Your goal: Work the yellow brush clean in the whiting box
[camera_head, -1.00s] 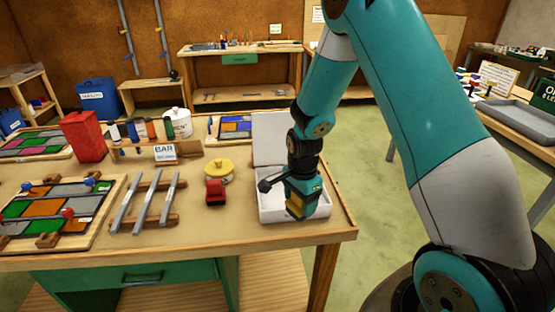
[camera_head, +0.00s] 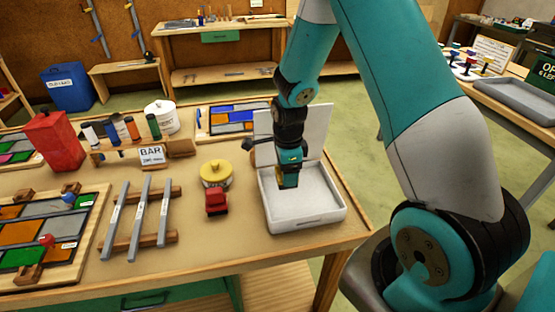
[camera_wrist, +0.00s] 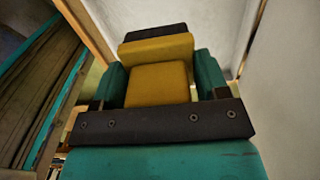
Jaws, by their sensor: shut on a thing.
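The whiting box (camera_head: 322,217) is a shallow white tray at the table's right end, its lid (camera_head: 318,130) raised at the back. My gripper (camera_head: 289,178) points down over its back left part. It is shut on the yellow brush, whose yellow block (camera_wrist: 157,85) sits between the teal fingers in the wrist view. The brush has a dark strip (camera_wrist: 157,32) at its far end. In the head view the brush is mostly hidden by the gripper, and I cannot tell whether it touches the box floor.
A yellow round-topped tin (camera_head: 215,172) and a red block (camera_head: 216,202) stand left of the box. Grey bars (camera_head: 140,218) lie on a wooden rack further left, beside a glass panel (camera_head: 40,235). A BAR sign (camera_head: 151,156) stands behind.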

